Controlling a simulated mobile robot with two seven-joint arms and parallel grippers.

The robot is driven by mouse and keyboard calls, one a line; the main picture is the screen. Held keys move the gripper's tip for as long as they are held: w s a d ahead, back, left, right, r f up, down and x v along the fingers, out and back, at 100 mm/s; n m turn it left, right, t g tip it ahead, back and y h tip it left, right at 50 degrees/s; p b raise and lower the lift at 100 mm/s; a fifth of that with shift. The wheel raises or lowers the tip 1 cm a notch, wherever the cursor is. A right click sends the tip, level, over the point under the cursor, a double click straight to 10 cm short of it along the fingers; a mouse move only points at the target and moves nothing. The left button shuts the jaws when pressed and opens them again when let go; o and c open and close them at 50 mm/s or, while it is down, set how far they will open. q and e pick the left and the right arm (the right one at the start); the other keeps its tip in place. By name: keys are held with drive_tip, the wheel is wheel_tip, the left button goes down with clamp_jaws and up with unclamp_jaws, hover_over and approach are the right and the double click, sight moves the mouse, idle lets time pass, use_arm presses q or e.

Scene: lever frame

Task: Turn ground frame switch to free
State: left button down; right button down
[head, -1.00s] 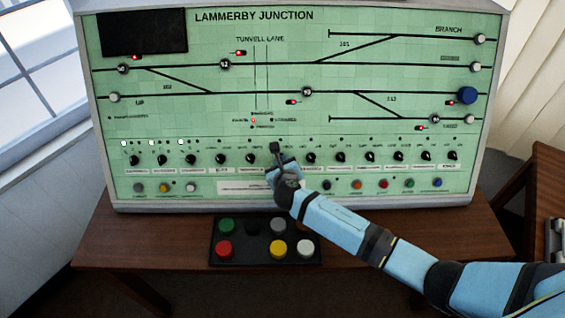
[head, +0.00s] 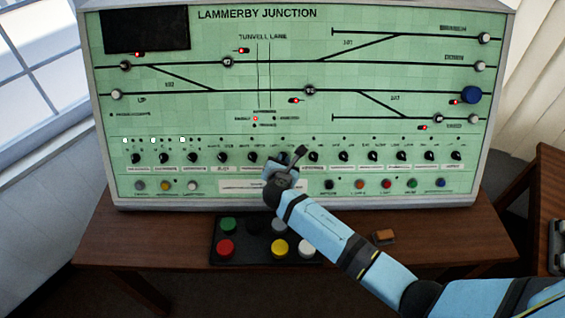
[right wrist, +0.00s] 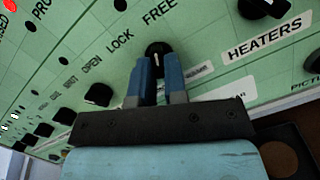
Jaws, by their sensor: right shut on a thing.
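The green signal panel (head: 215,112), titled Lammerby Junction, carries a row of black rotary knobs along its lower part. In the right wrist view a black knob (right wrist: 157,48) sits below the labels LOCK and FREE. My right gripper (right wrist: 158,68) is shut on this knob, with one blue finger on each side. Its pointer direction is partly hidden by the fingers, so I cannot tell its exact setting. In the head view my right gripper (head: 284,168) is at the middle of the knob row and hides the knob. My left gripper is not in view.
Neighbouring knobs (right wrist: 98,94) stand close on both sides.

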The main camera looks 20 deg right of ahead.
drive_tip(key=shift+w+r+m, duration=0.1)
drive_tip(key=shift+r+m, duration=0.05)
drive_tip(key=shift+m, duration=1.05)
drive_tip(key=c, duration=1.2)
unclamp_jaws()
drive_tip(key=shift+o, duration=0.2)
drive_tip(key=v, duration=1.3)
drive_tip(key=shift+s+a+r+b, duration=0.2)
drive_tip(key=shift+a+b, duration=0.1)
drive_tip(key=shift+b, duration=0.15)
